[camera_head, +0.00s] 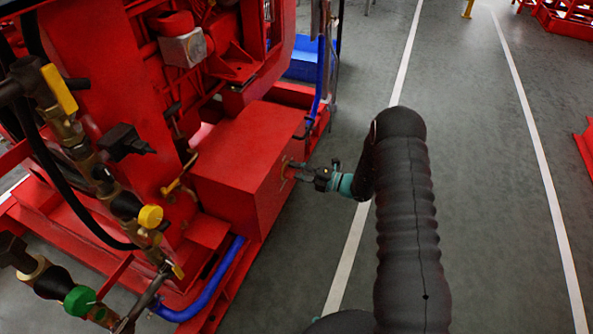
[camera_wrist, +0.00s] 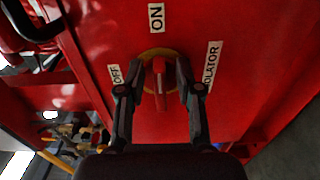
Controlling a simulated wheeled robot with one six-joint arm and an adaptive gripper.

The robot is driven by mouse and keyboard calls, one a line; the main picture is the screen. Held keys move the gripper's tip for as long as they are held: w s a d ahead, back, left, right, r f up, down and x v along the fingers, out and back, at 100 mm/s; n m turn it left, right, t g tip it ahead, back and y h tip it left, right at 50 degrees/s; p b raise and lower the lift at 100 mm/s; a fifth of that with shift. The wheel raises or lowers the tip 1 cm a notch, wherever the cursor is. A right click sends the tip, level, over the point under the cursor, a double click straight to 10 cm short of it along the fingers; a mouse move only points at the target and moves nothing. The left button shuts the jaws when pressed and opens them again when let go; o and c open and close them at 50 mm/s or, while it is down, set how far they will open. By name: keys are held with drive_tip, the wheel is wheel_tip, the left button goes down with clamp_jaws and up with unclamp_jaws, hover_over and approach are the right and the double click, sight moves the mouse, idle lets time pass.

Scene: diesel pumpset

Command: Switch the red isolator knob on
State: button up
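The red isolator knob (camera_wrist: 160,84) sits on a yellow ring (camera_wrist: 147,55) on the red panel, in the middle of the wrist view. Its bar runs up and down in the picture, in line with the ON label (camera_wrist: 156,17) above. The OFF label (camera_wrist: 118,74) is at the left and the ISOLATOR label (camera_wrist: 211,66) at the right. My gripper (camera_wrist: 160,66) is open, with one finger on each side of the knob and a gap visible on both sides. In the head view my gripper (camera_head: 300,172) is at the right face of the red box; the knob is hardly discernible there.
The red box (camera_head: 240,150) stands beside the red engine. Valves with a yellow handle (camera_head: 150,216) and a green handle (camera_head: 79,300) are at the left. A blue hose (camera_head: 205,295) runs low by the box. The grey floor (camera_head: 480,200) at the right is clear.

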drive_tip(key=v, duration=1.2)
